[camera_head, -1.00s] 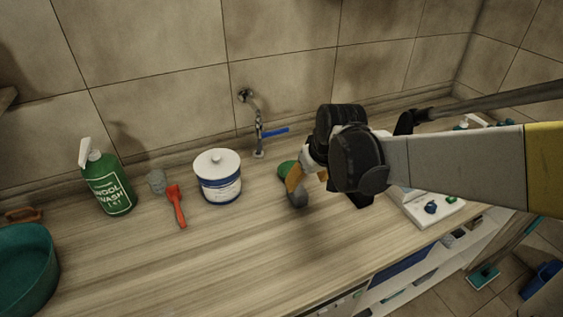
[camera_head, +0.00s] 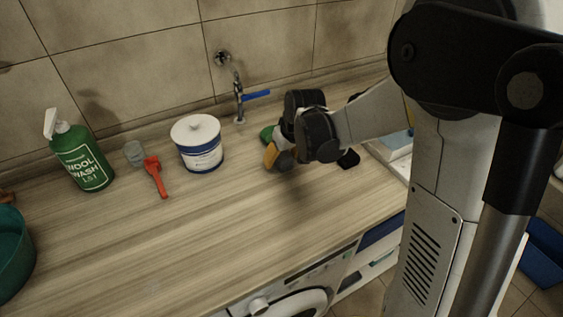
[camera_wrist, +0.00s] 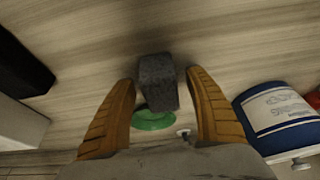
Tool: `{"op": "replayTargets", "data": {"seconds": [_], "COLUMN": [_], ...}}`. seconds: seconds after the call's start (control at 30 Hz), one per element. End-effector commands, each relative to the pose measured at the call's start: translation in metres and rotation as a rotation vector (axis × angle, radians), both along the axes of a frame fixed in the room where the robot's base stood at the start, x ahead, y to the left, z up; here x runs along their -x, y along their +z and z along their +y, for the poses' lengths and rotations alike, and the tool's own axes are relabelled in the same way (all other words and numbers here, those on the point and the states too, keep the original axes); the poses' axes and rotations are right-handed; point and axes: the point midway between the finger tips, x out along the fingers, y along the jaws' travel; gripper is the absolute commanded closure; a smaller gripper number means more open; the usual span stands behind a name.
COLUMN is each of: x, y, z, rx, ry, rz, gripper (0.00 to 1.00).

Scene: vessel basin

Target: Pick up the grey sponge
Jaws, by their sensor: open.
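The grey sponge (camera_wrist: 157,82) is a dark grey block on the wooden counter. In the wrist view it lies between and slightly beyond the two orange fingers of my gripper (camera_wrist: 162,100), which are spread apart with gaps on both sides. In the head view my gripper (camera_head: 276,157) is low over the counter, and the sponge (camera_head: 286,160) shows partly beside an orange finger. A green round object (camera_wrist: 153,120) lies next to the sponge and is partly covered by it in the wrist view.
A white and blue tub (camera_head: 199,146) stands left of my gripper. A tap (camera_head: 239,102) is behind. The front middle counter is clear.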

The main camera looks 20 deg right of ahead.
Motion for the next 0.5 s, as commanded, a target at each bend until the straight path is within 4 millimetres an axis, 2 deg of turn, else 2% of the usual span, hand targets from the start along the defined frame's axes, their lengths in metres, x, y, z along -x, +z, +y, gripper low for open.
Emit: {"op": "replayTargets", "data": {"seconds": [0.07, 0.27, 0.4, 0.5], "x": [-0.0034, -0.0035, -0.0034, -0.0034], "y": [-0.0089, -0.0076, -0.0074, -0.0074], "z": [0.0007, 0.0008, 0.0008, 0.0008], "rx": [0.000, 0.000, 0.000, 0.000], "ry": [0.000, 0.000, 0.000, 0.000], "rz": [0.000, 0.000, 0.000, 0.000], "gripper": [0.37, 0.37, 0.75, 0.76]}}
